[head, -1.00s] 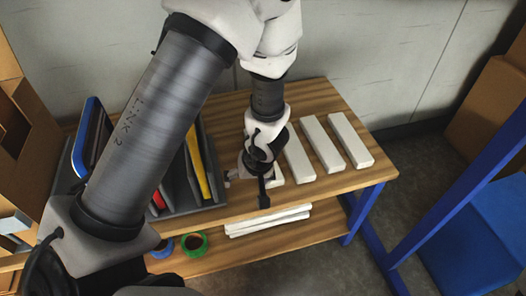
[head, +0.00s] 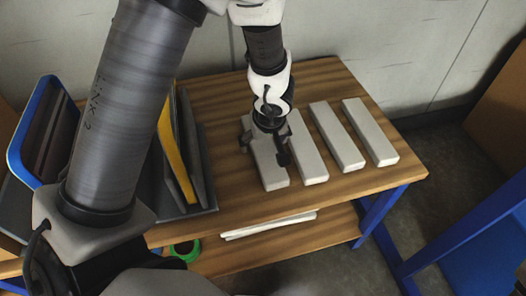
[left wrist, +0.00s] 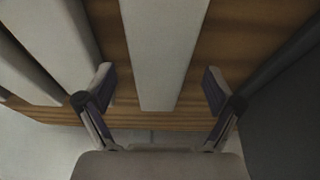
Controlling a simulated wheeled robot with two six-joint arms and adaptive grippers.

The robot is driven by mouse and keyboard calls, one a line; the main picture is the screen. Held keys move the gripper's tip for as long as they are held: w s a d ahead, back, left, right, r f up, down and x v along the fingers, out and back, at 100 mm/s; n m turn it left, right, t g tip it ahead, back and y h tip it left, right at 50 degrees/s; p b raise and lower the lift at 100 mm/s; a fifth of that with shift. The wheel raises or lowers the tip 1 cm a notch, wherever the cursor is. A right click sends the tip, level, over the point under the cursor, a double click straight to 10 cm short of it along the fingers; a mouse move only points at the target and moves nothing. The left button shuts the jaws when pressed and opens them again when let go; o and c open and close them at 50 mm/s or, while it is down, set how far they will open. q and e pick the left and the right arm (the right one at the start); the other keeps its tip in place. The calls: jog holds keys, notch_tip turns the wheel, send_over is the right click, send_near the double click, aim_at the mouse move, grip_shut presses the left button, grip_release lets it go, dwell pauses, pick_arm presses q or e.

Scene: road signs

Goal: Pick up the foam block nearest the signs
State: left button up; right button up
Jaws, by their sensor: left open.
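Several pale grey foam blocks lie in a row on the wooden table. The leftmost foam block (head: 271,174) is the one nearest the signs, a blue-edged one (head: 17,150) and a yellow-edged one (head: 175,160), which stand upright at the left. My left gripper (head: 264,148) is open above this block, pointing down, and hides part of it. In the left wrist view the block (left wrist: 161,45) lies between the two spread fingers, with a gap on each side. Whether the fingertips reach down beside it is hard to tell. My right gripper is not in view.
The second block (head: 306,150) lies close to the right of the left gripper. Two more blocks, (head: 337,137) and (head: 370,133), lie further right. The dark sign rack (head: 204,205) is close on the left. White flat pieces (head: 268,224) and a green ring (head: 184,253) are on the lower shelf.

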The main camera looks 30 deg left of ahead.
pick_arm(q)
jog(key=shift+x, duration=0.95)
jog(key=shift+r, duration=0.15)
jog(key=c, duration=0.9)
